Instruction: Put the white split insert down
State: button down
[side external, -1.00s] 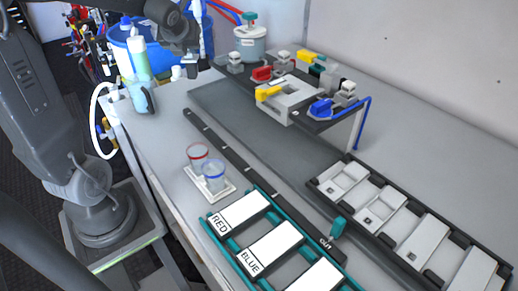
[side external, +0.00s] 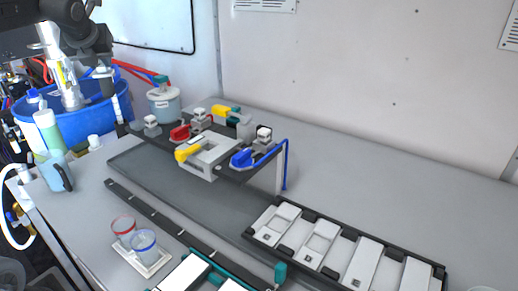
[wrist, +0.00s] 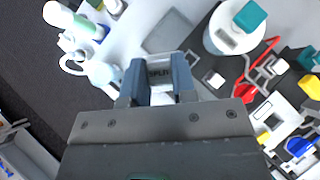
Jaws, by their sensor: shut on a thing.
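In the wrist view my gripper (wrist: 158,62) is shut on the white split insert (wrist: 160,74). The insert is a pale block with dark lettering, held between the two grey-blue fingers. The fingers and the gripper body hide part of it. A flat grey square (wrist: 168,32) lies just past the fingertips; I cannot tell the height between it and the insert. In the side view my arm is at the upper left, and the insert is too small there to make out clearly.
A white tub with a teal lid (side external: 163,106) stands right of my gripper. The valve stand (side external: 208,157) with red, yellow and blue handles is further right. A green bottle (side external: 47,130) and jug (side external: 52,172) stand left. A dark rack (side external: 345,250) holds white plates.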

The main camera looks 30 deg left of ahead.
jog(key=w+d+r+m+t+h, duration=0.25)
jog(key=w+d+m, duration=0.25)
jog(key=w+d, duration=1)
jog(key=w+d+f+m+h, duration=0.2)
jog(key=w+d+f, duration=0.15)
jog(key=d, duration=0.35)
jog(key=w+d+f+m+h, duration=0.25)
jog(key=w+d, duration=0.25)
jog(key=d, duration=0.3)
notch_tip(320, 180, down, 10)
jog(key=shift+d, duration=0.3)
jog(key=shift+f+t, duration=0.1)
jog(key=shift+t, duration=0.15)
